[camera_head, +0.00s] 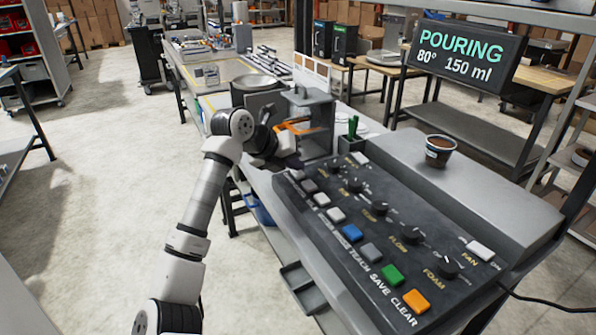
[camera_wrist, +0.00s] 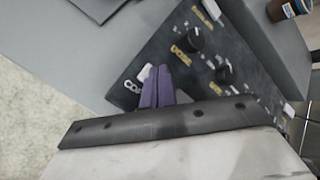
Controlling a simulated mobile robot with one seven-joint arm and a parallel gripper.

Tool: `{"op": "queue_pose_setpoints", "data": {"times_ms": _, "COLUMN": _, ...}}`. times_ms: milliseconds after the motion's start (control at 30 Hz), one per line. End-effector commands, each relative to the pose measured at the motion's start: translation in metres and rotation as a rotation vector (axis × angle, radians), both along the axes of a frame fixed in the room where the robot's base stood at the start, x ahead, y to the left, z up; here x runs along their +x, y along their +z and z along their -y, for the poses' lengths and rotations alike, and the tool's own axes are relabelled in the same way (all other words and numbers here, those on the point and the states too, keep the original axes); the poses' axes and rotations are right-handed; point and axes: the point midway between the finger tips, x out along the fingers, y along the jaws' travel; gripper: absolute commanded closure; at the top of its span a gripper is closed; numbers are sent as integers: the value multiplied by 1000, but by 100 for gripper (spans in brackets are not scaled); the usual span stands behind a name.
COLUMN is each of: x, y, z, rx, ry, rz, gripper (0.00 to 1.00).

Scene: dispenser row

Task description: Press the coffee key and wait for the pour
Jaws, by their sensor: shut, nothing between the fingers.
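The dark control panel (camera_head: 375,235) lies sloped on the bench, with keys and knobs. In the wrist view, a white key (camera_wrist: 145,72) sits at the panel's corner with a label starting "CO" beside it; the rest is hidden. My gripper (camera_wrist: 158,70) has its purple fingers shut together, empty, with the tips right at this key and partly over it. I cannot tell whether they touch it. In the head view my arm reaches to the panel's far left end, and the fingertips are not clear there. The display (camera_head: 463,57) reads "POURING 80° 150 ml".
A dark cup with brown contents (camera_head: 438,152) stands on the grey ledge behind the panel. A grey frame-like stand (camera_head: 310,118) with an orange part is close beside my wrist. Blue, green and orange keys lie toward the near end. Open floor is at left.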

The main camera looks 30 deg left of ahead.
Motion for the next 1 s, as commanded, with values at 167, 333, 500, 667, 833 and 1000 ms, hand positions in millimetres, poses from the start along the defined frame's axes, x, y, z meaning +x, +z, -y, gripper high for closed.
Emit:
{"op": "queue_pose_setpoints", "data": {"times_ms": 167, "x": 0, "y": 11, "z": 0, "rx": 2, "ry": 0, "rz": 1, "gripper": 100}}
{"op": "queue_pose_setpoints", "data": {"times_ms": 333, "x": 0, "y": 12, "z": 0, "rx": 1, "ry": 1, "rz": 0, "gripper": 100}}
{"op": "queue_pose_setpoints", "data": {"times_ms": 500, "x": 0, "y": 12, "z": 0, "rx": 0, "ry": 1, "rz": 1, "gripper": 100}}
{"op": "queue_pose_setpoints", "data": {"times_ms": 667, "x": 0, "y": 20, "z": 0, "rx": 1, "ry": 1, "rz": 0, "gripper": 100}}
{"op": "queue_pose_setpoints", "data": {"times_ms": 833, "x": 0, "y": 37, "z": 0, "rx": 1, "ry": 0, "rz": 1, "gripper": 100}}
{"op": "queue_pose_setpoints", "data": {"times_ms": 1000, "x": 0, "y": 54, "z": 0, "rx": 1, "ry": 1, "rz": 0, "gripper": 100}}
